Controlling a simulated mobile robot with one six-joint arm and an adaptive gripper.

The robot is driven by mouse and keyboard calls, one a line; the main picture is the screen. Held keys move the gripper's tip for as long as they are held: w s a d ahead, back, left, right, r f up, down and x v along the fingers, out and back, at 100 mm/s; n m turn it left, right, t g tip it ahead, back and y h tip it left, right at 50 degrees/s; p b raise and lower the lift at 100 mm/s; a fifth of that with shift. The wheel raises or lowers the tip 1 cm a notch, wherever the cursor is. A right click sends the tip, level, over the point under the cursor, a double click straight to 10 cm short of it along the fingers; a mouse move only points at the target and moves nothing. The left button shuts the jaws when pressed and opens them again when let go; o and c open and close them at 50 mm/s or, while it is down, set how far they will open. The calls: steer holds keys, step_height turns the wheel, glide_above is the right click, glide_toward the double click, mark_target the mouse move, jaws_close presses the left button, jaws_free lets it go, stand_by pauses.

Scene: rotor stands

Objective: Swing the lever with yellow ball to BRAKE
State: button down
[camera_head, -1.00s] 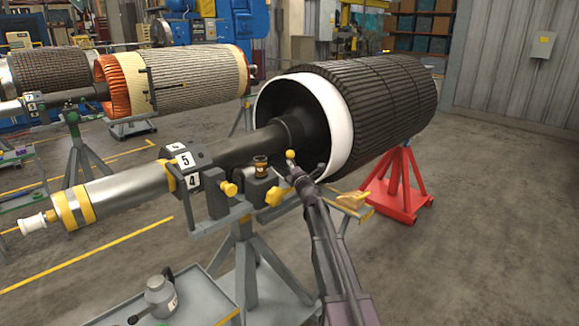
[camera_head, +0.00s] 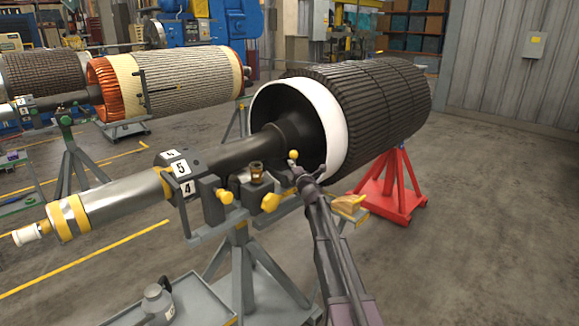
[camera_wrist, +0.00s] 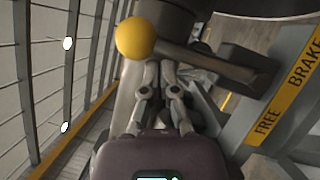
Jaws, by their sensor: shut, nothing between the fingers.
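The yellow ball (camera_head: 293,154) is at the tip of a dark lever, just in front of the rotor's white end ring. In the wrist view the ball (camera_wrist: 135,38) is at the upper left, and the lever bar (camera_wrist: 205,64) runs right and slightly down from it. My gripper (camera_head: 298,171) is shut and empty, right beside the ball. In the wrist view the shut fingertips of my gripper (camera_wrist: 158,66) are just below the ball and bar; I cannot tell whether they touch. A yellow strip (camera_wrist: 287,98) reads FREE low and BRAKE higher up. My gripper hides part of the lever in the head view.
The grey rotor stand (camera_head: 243,270) carries a shaft (camera_head: 110,200) and several yellow knobs. A red stand (camera_head: 400,185) is behind my arm. A grey cart with a canister (camera_head: 157,303) is at the lower left. Open floor lies to the right.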

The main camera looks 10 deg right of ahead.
steer(key=shift+w+d+r, duration=0.25)
steer(key=shift+w+d, duration=0.35)
steer(key=shift+d, duration=0.05)
steer(key=shift+w+d+f, duration=0.15)
steer(key=shift+w+d, duration=0.4)
steer(key=shift+d, duration=0.2)
steer(key=shift+w+d+f, duration=0.1)
steer(key=shift+w+d, duration=0.45)
steer(key=shift+d, duration=0.2)
steer(key=shift+d, duration=0.1)
